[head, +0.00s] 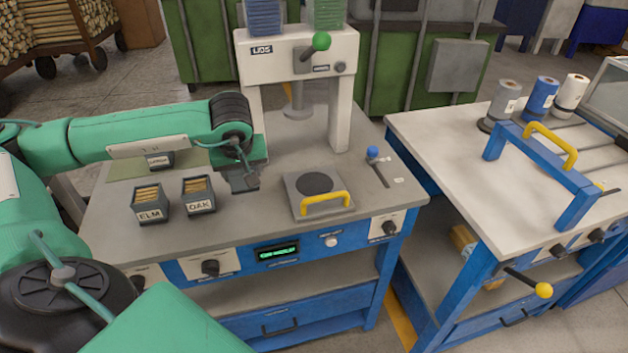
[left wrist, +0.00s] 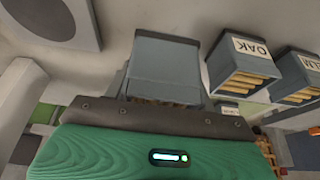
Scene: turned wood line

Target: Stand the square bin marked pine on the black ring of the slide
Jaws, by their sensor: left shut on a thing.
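My left gripper (head: 243,172) is over the bench, between the oak bin and the slide. It is shut on a grey square bin (left wrist: 165,62), which fills the middle of the left wrist view. No label shows on this bin, so I cannot read its mark. In the head view the gripper mostly hides it, and I cannot tell whether it touches the bench. The slide (head: 294,203) is a grey plate with a yellow handle, right of the gripper. Its black ring (head: 314,183) is bare. My right gripper is not in view.
The elm bin (head: 149,204) and oak bin (head: 198,196) stand left of the gripper, with a larch bin (head: 158,159) behind, partly under my arm. The press (head: 296,55) rises behind the slide.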

